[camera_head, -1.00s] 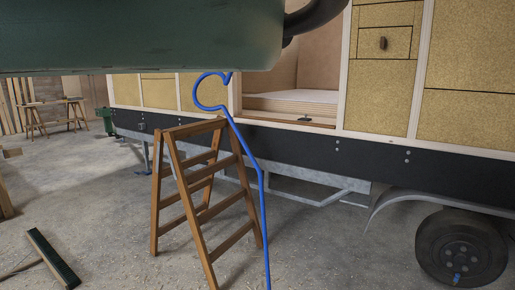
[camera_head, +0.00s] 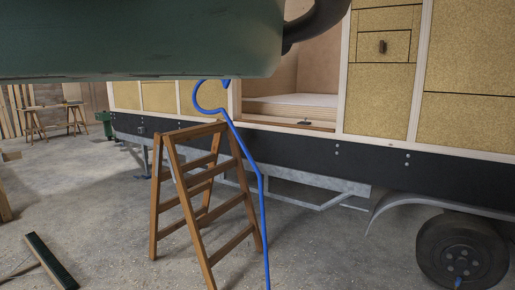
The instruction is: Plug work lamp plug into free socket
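A blue cable (camera_head: 262,205) hangs in front of the trailer. It makes a loop at its upper end and runs down past the stepladder to the bottom edge of the picture. A small blue piece (camera_head: 226,83) shows at the top of the loop, just under a large dark green body (camera_head: 140,40). I cannot tell whether this piece is the plug, as the green body covers what is above it. No work lamp or socket can be made out. My gripper is not in view.
The green body fills the upper left, close to the camera. A wooden stepladder (camera_head: 190,190) stands before the trailer (camera_head: 385,100), beside the cable. A trailer wheel (camera_head: 462,252) is at the lower right. A dark-topped beam (camera_head: 50,262) lies lower left. Concrete floor is open around the ladder.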

